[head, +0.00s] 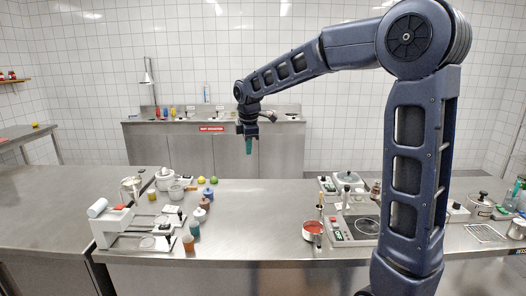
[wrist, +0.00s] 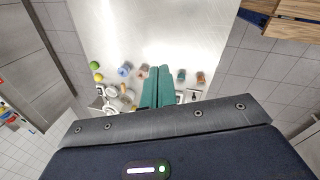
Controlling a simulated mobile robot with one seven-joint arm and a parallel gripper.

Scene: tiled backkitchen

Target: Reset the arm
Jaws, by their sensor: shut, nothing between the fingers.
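My gripper (head: 248,146) hangs from my raised arm, pointing down, high above the steel counter (head: 262,200) in the head view. Its green fingers are small there. In the wrist view the two green fingers of my gripper (wrist: 158,72) lie side by side, pressed together, with nothing between them. The fingers touch nothing; the counter is well below. My arm reaches from the right of the head view across to the left, bent at a high elbow.
A white machine (head: 118,226), several jars (head: 195,228) and two round fruits, one yellow (head: 201,180), stand on the counter's left. A red pan (head: 313,228) and a hot plate (head: 352,230) stand on the right. The counter's middle is mostly clear. A back counter (head: 185,150) stands by the wall.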

